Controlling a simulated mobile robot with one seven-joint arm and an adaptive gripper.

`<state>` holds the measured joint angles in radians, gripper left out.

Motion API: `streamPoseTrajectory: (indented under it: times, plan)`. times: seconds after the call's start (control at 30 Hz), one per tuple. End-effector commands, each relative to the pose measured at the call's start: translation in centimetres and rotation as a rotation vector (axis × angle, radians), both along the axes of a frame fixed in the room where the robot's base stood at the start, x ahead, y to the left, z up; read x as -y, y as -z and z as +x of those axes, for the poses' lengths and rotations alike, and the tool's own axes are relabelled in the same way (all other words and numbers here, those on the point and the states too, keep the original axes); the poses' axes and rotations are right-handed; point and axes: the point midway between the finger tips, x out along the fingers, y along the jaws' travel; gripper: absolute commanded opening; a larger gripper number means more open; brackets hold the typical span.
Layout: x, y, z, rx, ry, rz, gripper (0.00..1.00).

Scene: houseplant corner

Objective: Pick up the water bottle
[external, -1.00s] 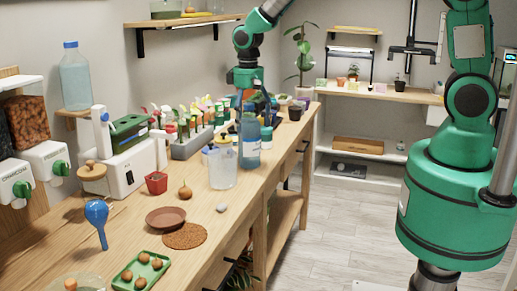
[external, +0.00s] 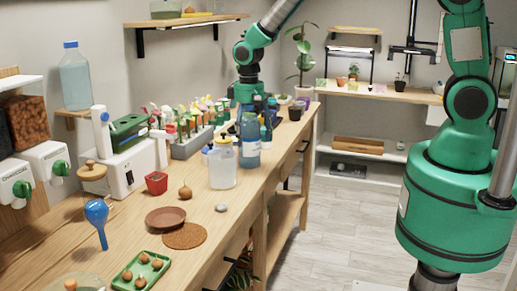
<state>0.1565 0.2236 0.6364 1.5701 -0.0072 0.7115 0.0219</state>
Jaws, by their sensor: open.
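A translucent blue bottle (external: 250,143) stands upright on the wooden bench, near its right edge, just behind a clear jar with a yellow lid (external: 222,168). Another large, pale blue bottle with a blue cap (external: 74,80) stands on a small wall shelf at the left. I cannot tell from the picture alone which one is the water bottle. My gripper (external: 247,107) points down over the bench, close to the top of the bench bottle and seemingly behind it. It is open. Its fingertips are mostly hidden, and I see nothing held.
Small dark bottles (external: 268,112) crowd close to my gripper. A grey rack of plant labels (external: 190,146) stands to its left. A red pot (external: 156,183), a terracotta saucer (external: 166,217) and a green tray (external: 141,271) lie nearer the camera.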

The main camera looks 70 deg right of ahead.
Motion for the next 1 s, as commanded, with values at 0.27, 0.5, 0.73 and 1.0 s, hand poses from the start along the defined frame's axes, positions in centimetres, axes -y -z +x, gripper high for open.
streamPoseTrajectory:
  times: [0.27,0.5,0.73,1.0]
  plan:
    - [0.0,0.0,0.0,0.000,0.000,0.000,0.47]
    - [0.0,-0.2,0.1,0.003,0.000,-0.001,0.05]
    - [0.0,-0.2,0.1,0.002,0.000,0.000,0.05]
    - [0.0,-1.1,0.1,0.004,0.000,-0.001,0.05]
